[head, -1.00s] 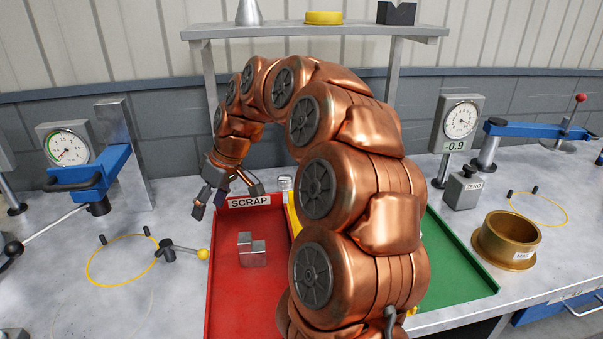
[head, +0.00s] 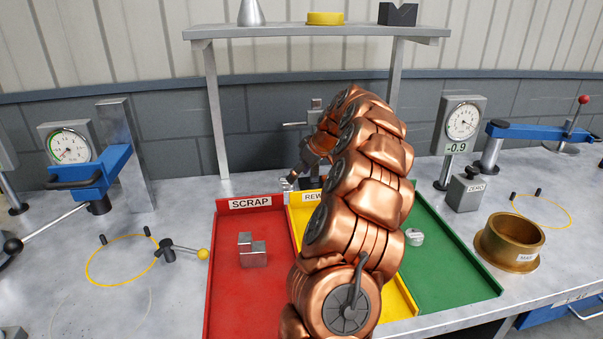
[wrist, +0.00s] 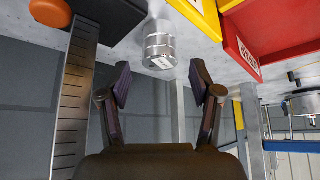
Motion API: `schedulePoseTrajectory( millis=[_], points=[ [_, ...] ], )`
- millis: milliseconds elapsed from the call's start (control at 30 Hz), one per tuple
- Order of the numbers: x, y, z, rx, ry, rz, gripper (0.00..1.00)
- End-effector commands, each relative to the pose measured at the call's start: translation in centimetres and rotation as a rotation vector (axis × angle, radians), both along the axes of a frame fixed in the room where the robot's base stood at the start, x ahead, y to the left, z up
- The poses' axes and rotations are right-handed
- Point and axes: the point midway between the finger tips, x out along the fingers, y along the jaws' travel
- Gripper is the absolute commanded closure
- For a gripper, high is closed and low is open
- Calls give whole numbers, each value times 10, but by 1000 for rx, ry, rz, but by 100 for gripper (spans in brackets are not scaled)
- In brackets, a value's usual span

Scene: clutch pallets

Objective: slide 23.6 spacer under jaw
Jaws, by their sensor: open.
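A silver metal cylinder (wrist: 160,45) with a white label stands just beyond my fingertips in the wrist view; its label is too small to read. My gripper (wrist: 160,78) is open and empty, its two dark fingers apart and the cylinder ahead of the gap. In the head view my gripper (head: 289,182) is low behind the trays, partly hidden by my arm. A grey post with a side jaw (head: 293,124) stands behind my arm. A graduated steel column (wrist: 76,95) is left of my fingers in the wrist view. Another silver cylinder (head: 414,237) lies in the green tray.
The red SCRAP tray (head: 225,290) holds a stepped metal block (head: 252,250). The yellow tray (head: 400,302) is mostly behind my arm, beside the green tray (head: 465,270). A blue-armed gauge (head: 95,170) stands left, a brass ring (head: 508,240) right.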

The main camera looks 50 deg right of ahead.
Motion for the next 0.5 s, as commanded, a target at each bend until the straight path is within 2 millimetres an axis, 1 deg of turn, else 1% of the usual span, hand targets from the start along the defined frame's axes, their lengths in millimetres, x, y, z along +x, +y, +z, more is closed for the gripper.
schedulePoseTrajectory(
  millis=[367,500],
  points=[
    [1,0,-1,0,1,0,36],
    [4,1,-5,2,1,1,36]
  ],
)
